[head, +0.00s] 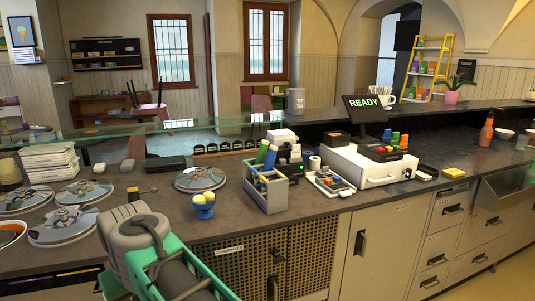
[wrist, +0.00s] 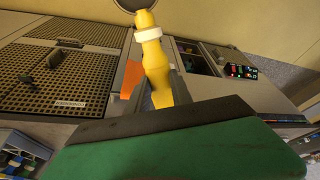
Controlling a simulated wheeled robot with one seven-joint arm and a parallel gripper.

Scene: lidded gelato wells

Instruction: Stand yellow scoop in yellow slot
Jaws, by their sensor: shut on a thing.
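The yellow scoop (wrist: 153,52) is in the wrist view, with a white ring around its handle and a dark round end cut off at the top edge. My gripper (wrist: 160,90) is shut on the yellow handle, with a dark finger on either side. In the head view my green and grey arm fills the bottom left, and I cannot make out the scoop or the fingertips. A grey holder (head: 266,192) with blue and green items stands on the counter. I cannot tell which slot is the yellow one.
A blue cup with yellow balls (head: 203,205) stands near the counter's front edge. Round lids (head: 70,223) lie to the left, beside stacked white tubs (head: 50,162). A white register (head: 370,160) stands right of the holder.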

